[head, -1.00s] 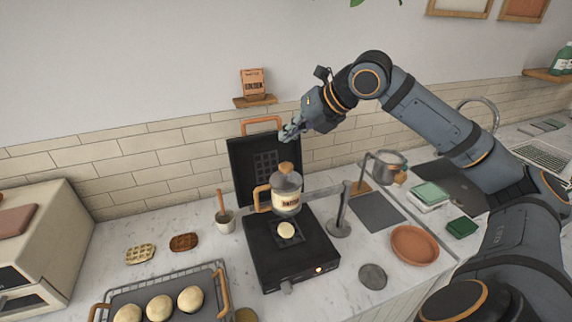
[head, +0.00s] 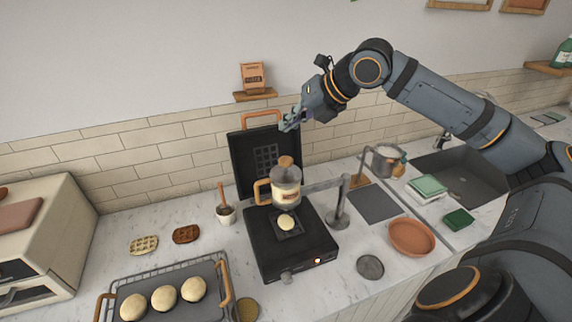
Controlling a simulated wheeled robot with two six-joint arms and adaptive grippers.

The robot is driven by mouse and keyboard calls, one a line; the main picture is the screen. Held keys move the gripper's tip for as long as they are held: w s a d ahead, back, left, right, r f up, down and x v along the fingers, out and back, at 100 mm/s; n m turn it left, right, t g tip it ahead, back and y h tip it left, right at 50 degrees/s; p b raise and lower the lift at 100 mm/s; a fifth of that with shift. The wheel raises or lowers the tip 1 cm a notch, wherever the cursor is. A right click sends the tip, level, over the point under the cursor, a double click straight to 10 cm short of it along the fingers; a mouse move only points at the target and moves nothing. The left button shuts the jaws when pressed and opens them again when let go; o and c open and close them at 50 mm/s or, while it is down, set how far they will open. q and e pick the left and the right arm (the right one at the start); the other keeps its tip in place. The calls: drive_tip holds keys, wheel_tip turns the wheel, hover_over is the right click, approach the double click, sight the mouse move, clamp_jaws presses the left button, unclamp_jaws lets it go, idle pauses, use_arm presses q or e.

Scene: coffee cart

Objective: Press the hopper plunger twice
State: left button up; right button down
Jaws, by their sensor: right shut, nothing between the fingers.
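The batter hopper (head: 286,187) is a clear jar with a label and an orange side handle. It hangs from a grey stand over the open waffle iron (head: 262,258). The hopper plunger (head: 285,161) is a round orange-brown knob on top. A pale round portion of batter or dough (head: 286,223) lies on the iron's lower plate under the hopper. My right gripper (head: 288,124) is shut and empty, above the plunger and apart from it, in front of the iron's raised lid (head: 245,180). My left gripper is out of the picture.
A wire-framed tray (head: 140,279) with several pale rounds stands front left. Two waffle-like pieces (head: 144,245) lie behind it.

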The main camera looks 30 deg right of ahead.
sight(283, 157)
use_arm(q)
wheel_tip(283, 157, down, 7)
drive_tip(key=b, duration=0.5)
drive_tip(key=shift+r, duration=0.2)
use_arm(e)
wheel_tip(283, 157, down, 7)
drive_tip(key=shift+r, duration=0.2)
use_arm(q)
drive_tip(key=shift+b, duration=0.3)
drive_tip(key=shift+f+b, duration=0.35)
use_arm(e)
drive_tip(key=shift+f, duration=0.35)
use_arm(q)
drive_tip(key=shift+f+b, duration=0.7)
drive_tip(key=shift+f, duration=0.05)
use_arm(e)
drive_tip(key=shift+f, duration=0.75)
use_arm(q)
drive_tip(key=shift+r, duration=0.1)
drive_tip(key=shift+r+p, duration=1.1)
drive_tip(key=shift+p, duration=0.1)
use_arm(e)
drive_tip(key=shift+r, duration=1.15)
wheel_tip(283, 157, up, 5)
drive_tip(key=p, duration=0.5)
drive_tip(key=shift+r, duration=0.15)
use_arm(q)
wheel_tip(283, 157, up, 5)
